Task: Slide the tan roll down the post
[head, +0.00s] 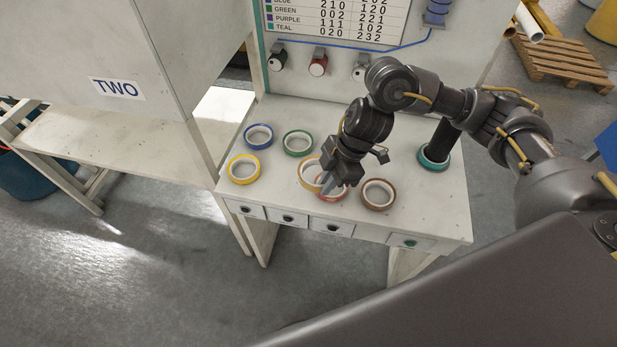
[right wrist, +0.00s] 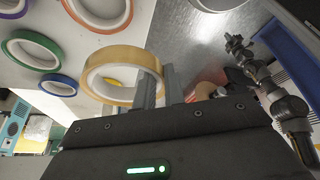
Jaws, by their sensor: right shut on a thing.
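The tan roll (head: 306,174) is at my right gripper (head: 335,187) in the head view, partly covered by it. In the right wrist view, the fingers (right wrist: 160,92) are shut on one wall of the tan roll (right wrist: 95,76), whose hole is open and empty. A dark post (head: 441,140) stands at the right of the table, its top hidden behind my right arm. A teal roll (head: 432,164) is around its foot. The gripper and tan roll are left of the post and apart from it. My left gripper is not in view.
Blue (head: 258,148), green (head: 297,154), yellow (head: 244,181), red-orange (head: 333,199) and brown (head: 378,207) rolls lie on the white table (head: 415,205). A board with a number chart (head: 350,15) and knobs rises behind it. Bare tabletop lies between the brown roll and the post.

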